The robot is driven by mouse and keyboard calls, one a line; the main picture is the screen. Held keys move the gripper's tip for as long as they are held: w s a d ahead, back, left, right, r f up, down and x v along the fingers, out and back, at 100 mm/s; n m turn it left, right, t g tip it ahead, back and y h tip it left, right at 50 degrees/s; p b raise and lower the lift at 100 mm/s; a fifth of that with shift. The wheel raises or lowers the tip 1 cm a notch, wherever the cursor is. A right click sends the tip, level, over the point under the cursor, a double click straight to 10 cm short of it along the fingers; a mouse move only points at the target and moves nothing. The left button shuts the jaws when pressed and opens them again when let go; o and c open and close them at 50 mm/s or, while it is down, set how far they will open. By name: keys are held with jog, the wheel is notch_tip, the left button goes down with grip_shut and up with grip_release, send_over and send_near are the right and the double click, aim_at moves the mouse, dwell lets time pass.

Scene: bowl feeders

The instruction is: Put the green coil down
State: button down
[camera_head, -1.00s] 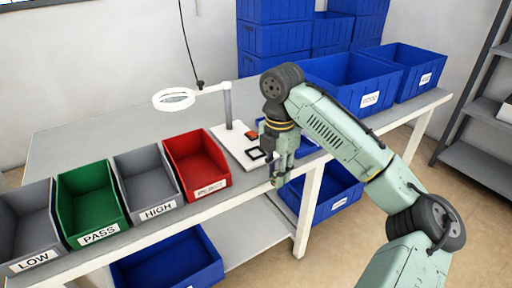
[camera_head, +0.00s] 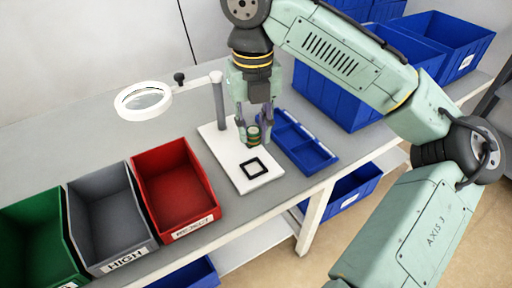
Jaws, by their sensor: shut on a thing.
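My gripper (camera_head: 254,130) points down and is shut on the green coil (camera_head: 253,134), a small round piece with a green face and a tan or gold band. It is held over the white board (camera_head: 219,160), to the upper left of the black square outline (camera_head: 255,168) on that board. The fingers hide part of the coil. I cannot tell whether the coil touches the board.
A magnifier lamp (camera_head: 218,100) stands behind the board. A blue divided tray (camera_head: 318,157) lies right of it. Red (camera_head: 165,158), grey (camera_head: 100,195) and green (camera_head: 25,215) bins stand to the left. Large blue crates (camera_head: 345,103) stand behind my arm.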

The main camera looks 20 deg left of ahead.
aim_at(254, 170)
jog(key=shift+w+a, duration=0.1)
jog(key=shift+w, duration=0.2)
jog(key=shift+w+f, duration=0.15)
jog(key=shift+f, duration=0.2)
notch_tip(254, 170, down, 9)
jog(key=shift+f, duration=0.1)
jog(key=shift+f, duration=0.2)
jog(key=c, duration=1.3)
grip_release()
jog(key=shift+r, duration=0.2)
notch_tip(254, 170, up, 12)
jog(key=shift+r, duration=0.1)
